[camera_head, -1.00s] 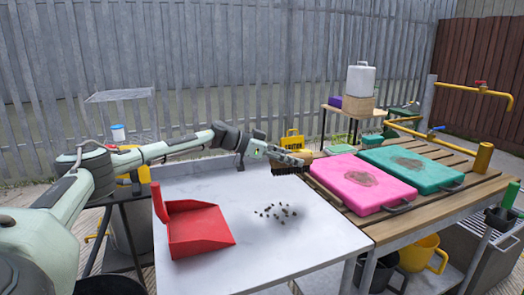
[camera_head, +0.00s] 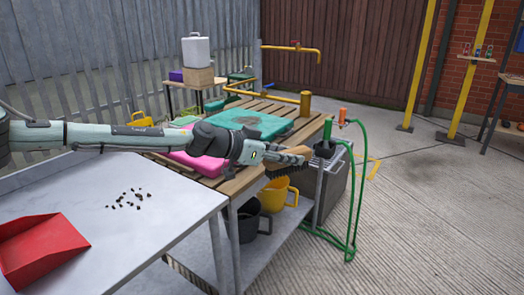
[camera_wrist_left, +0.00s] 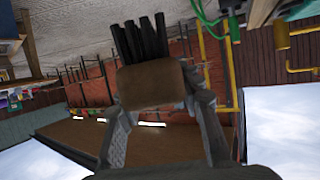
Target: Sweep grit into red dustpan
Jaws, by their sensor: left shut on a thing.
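The red dustpan (camera_head: 42,248) lies at the left on the grey metal table (camera_head: 150,235), partly cut off by the picture edge. The dark grit (camera_head: 128,200) is a loose patch of small bits on the table, right of and behind the dustpan. My left gripper (camera_head: 290,156) is shut on a brush with a brown wooden body (camera_head: 294,153) and dark bristles (camera_head: 283,182). The left wrist view shows the brush body (camera_wrist_left: 150,85) between the fingers. My right gripper is not in view.
A slatted wooden table (camera_head: 240,182) adjoins the metal table, with a pink case (camera_head: 196,167) and a teal case (camera_head: 238,122). Black and yellow buckets (camera_head: 280,193) stand below. A green hose (camera_head: 358,180) hangs at the right. Concrete floor beyond is open.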

